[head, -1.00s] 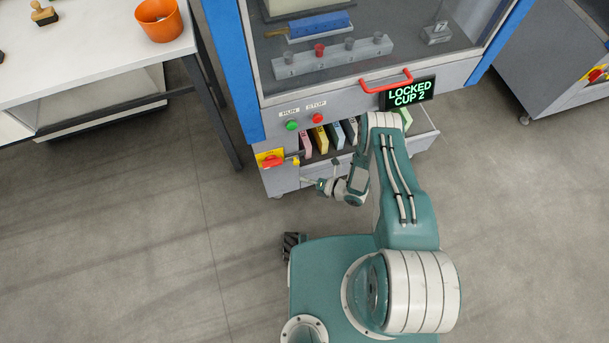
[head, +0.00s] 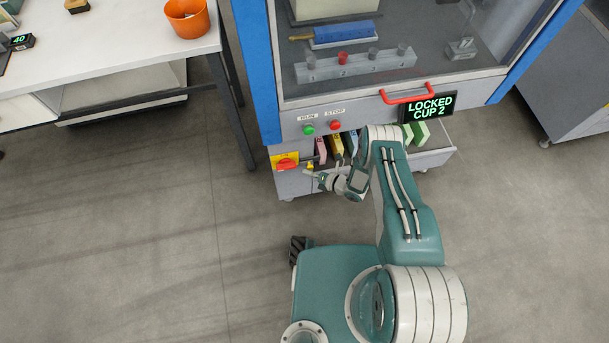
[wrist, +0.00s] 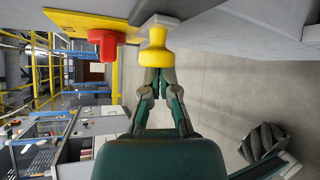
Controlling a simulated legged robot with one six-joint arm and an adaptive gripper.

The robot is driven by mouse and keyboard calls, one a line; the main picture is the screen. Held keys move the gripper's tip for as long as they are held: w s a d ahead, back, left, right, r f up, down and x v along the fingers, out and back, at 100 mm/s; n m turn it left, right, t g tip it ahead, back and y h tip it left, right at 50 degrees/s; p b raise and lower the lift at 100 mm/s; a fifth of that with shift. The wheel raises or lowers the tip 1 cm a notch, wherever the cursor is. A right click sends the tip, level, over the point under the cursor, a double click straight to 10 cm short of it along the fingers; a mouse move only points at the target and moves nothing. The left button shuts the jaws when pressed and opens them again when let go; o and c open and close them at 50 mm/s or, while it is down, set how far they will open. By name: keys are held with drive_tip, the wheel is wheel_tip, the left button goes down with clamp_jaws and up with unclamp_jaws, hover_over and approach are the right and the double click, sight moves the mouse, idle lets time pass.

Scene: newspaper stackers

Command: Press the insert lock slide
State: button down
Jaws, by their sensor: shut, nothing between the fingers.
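In the head view the small yellow knob (head: 310,165) shows just right of the red rotary switch (head: 286,163). My gripper (wrist: 162,74) is shut and empty, its fingertips right at the knob's outer end in the wrist view. I cannot tell whether they touch it. In the head view my gripper (head: 311,173) is just in front of the knob. A display (head: 429,107) reads "LOCKED CUP 2".
The red switch on its yellow plate (wrist: 102,43) is close beside the knob. Above are a green RUN button (head: 309,129) and a red STOP button (head: 335,125). An open drawer (head: 434,158) with coloured folders lies behind my arm. A white table (head: 110,60) stands left.

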drive_tip(key=d, duration=0.2)
drive_tip(key=w+d, duration=0.1)
drive_tip(key=d, duration=0.1)
drive_tip(key=shift+w, duration=0.15)
idle(0.4)
drive_tip(key=s+d, duration=0.5)
drive_tip(key=shift+s+d+r, duration=0.3)
drive_tip(key=shift+d+r, duration=0.05)
drive_tip(key=shift+r, duration=0.05)
idle(0.3)
idle(0.4)
